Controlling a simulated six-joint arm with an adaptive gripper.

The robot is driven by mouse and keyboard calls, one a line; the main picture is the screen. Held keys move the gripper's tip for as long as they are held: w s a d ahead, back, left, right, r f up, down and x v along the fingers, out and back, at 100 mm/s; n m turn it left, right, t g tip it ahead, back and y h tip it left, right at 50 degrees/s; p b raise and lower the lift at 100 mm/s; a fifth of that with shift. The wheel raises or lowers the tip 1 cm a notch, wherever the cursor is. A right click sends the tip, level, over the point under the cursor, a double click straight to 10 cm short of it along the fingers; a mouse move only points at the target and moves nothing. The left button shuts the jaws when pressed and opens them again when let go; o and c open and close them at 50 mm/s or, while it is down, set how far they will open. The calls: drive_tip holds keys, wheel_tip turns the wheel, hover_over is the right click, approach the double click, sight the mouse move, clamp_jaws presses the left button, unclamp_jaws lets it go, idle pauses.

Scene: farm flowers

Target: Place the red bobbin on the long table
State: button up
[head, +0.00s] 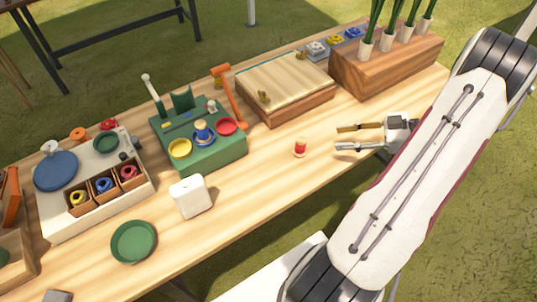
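The red bobbin (300,147) is a small red cylinder with pale ends. It stands upright on the long table (262,187), a light wooden top, near the middle of its right half. My gripper (340,138) is to the right of the bobbin, above the table by the front right edge. Its two fingers are spread apart and point left toward the bobbin. Nothing shows between the fingers, and a gap shows between the fingertips and the bobbin.
A white block (190,196) and a green plate (134,242) stand to the left. Behind are a green stand (215,154) with coloured dishes, a wooden box (287,107) and a planter (385,68) with stems. Bare tabletop surrounds the bobbin.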

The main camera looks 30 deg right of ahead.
drive_tip(key=w+d+r+m+t+h, duration=0.1)
drive_tip(key=w+d+r+h, duration=0.1)
drive_tip(key=w+r+h, duration=0.5)
drive_tip(key=w+d+r+t+h, duration=0.1)
drive_tip(key=w+r, duration=0.4)
drive_tip(key=w, duration=0.6)
drive_tip(key=w+a+r+m+h, duration=0.1)
drive_tip(key=a+r+m+h, duration=0.15)
drive_tip(key=r, duration=0.45)
drive_tip(key=w+a+r+m+h, duration=0.1)
drive_tip(key=a+r+h, duration=0.2)
drive_tip(key=r, duration=0.4)
drive_tip(key=s+a+r+m+g+h, duration=0.1)
drive_tip(key=s+a+r+m+g, duration=0.2)
drive_tip(key=s+a, duration=0.65)
drive_tip(key=s+a+f+m+g+y, duration=0.1)
drive_tip(key=s+a+f+y, duration=0.1)
drive_tip(key=s+a, duration=0.6)
drive_tip(key=s+a+f+g+y, duration=0.2)
drive_tip(key=s+a+f, duration=0.3)
drive_tip(key=s+a, duration=0.4)
drive_tip(key=a+y, duration=0.1)
drive_tip(key=a, duration=0.3)
drive_tip(key=shift+a+m, duration=0.15)
drive_tip(key=shift+m, duration=0.2)
